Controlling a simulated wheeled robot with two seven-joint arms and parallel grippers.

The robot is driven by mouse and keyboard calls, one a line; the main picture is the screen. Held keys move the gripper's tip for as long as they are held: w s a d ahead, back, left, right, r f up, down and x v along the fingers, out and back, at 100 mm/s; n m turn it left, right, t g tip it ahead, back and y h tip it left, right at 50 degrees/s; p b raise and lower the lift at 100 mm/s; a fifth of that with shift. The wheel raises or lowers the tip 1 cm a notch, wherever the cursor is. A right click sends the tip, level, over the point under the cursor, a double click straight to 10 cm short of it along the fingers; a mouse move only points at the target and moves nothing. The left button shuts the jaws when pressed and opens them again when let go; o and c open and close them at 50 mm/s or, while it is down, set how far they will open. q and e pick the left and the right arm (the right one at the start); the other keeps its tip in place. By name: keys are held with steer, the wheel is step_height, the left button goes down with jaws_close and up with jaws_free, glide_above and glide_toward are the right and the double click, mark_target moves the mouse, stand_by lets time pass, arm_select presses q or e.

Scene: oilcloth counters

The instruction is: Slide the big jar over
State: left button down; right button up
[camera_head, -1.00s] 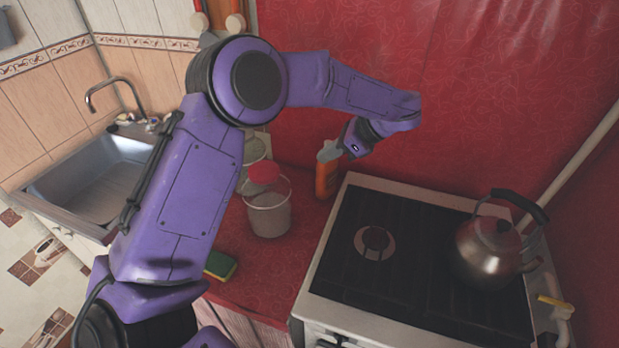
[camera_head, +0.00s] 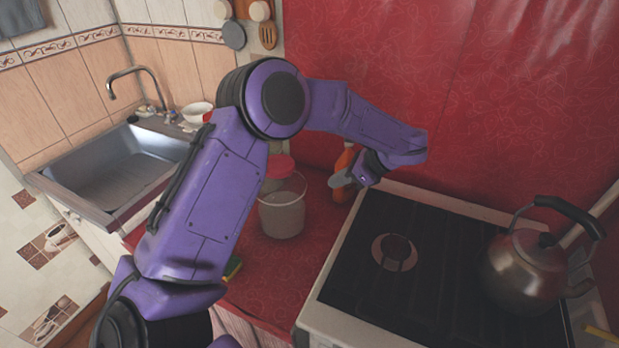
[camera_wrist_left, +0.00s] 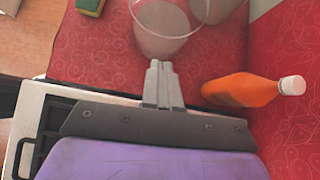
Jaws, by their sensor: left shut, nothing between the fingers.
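My left gripper (camera_head: 341,179) is shut and empty, to the right of the jar and slightly higher in the picture. My right gripper is not in view.
An orange bottle (camera_wrist_left: 240,91) with a white cap stands close beside my left gripper. A red-topped thing (camera_head: 280,167) is behind the jar. A sponge (camera_wrist_left: 91,6) lies on the counter. The stove (camera_head: 395,285) carries a metal kettle (camera_head: 530,270); a sink (camera_head: 120,170) is left.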

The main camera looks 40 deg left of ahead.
mark_target(301, 187)
arm_select(q)
steer(key=s+a+f+p, duration=0.1)
steer(key=a, duration=0.1)
steer(key=a+f+p, duration=0.1)
steer(key=a, duration=0.1)
steer(key=s+a+f+p, duration=0.1)
steer(key=a+p, duration=0.1)
steer(key=a, duration=0.1)
steer(key=shift+s+f, duration=0.3)
steer(key=shift+s+a+f, duration=0.15)
steer(key=shift+a, duration=0.1)
